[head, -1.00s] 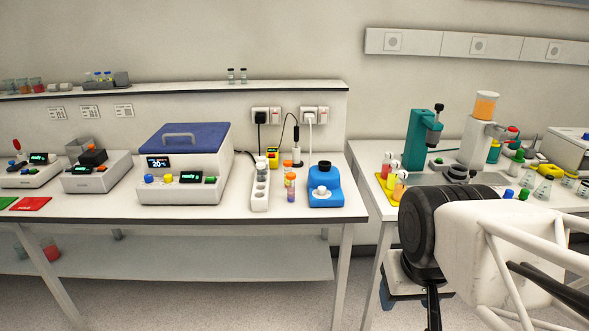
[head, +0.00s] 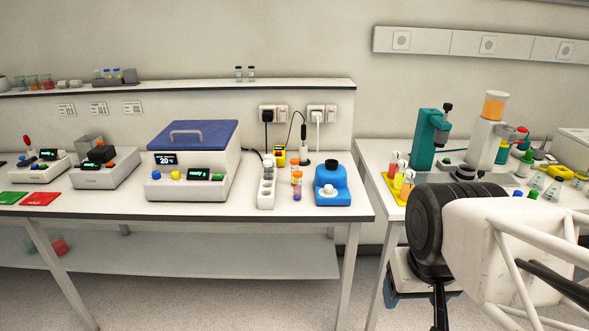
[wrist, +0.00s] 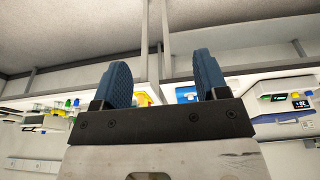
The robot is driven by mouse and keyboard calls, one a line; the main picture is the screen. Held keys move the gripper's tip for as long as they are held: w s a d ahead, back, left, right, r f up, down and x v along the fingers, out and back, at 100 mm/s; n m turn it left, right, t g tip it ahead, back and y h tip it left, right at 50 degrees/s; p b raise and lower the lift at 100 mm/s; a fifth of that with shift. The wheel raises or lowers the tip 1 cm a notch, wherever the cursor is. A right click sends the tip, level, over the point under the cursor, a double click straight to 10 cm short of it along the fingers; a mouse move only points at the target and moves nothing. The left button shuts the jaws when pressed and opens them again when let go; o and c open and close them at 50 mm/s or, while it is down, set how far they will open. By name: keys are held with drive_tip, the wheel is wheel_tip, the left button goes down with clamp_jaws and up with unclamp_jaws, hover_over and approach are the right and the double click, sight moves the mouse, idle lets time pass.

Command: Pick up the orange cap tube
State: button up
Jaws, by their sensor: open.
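The orange cap tube (head: 297,190) stands upright on the left bench, between a white rack (head: 266,196) and a blue device (head: 333,187). It has an orange cap and a purplish lower part. Another orange-topped item (head: 296,163) shows just behind it, partly hidden. My gripper (wrist: 163,75) is open and empty in the wrist view, its two blue fingers apart. In the head view my arm is at the right, well away from the tube, and the fingers cannot be made out. I cannot pick out the tube in the wrist view.
A blue-lidded machine (head: 193,160) stands left of the rack. A yellow tray (head: 393,189) with small bottles, a teal device (head: 429,140) and several flasks crowd the right bench. A gap separates the benches. The front strip of the left bench (head: 230,211) is clear.

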drive_tip(key=w+a+r+n, duration=0.1)
drive_tip(key=w+r+n, duration=0.15)
drive_tip(key=w, duration=0.65)
drive_tip(key=w+a+r+n, duration=0.15)
drive_tip(key=w+r, duration=0.25)
drive_tip(key=w, duration=0.4)
drive_tip(key=n+g, duration=0.3)
drive_tip(key=n, duration=0.9)
hover_over(294, 160)
drive_tip(key=s, duration=0.1)
wheel_tip(294, 160, down, 14)
drive_tip(key=shift+d+r, duration=0.1)
drive_tip(key=shift+d, duration=0.05)
drive_tip(key=shift+w+a+f, duration=0.2)
drive_tip(key=shift+w+f, duration=0.15)
drive_tip(key=shift+f, duration=0.1)
drive_tip(key=shift+f, duration=1.15)
drive_tip(key=shift+f, duration=0.15)
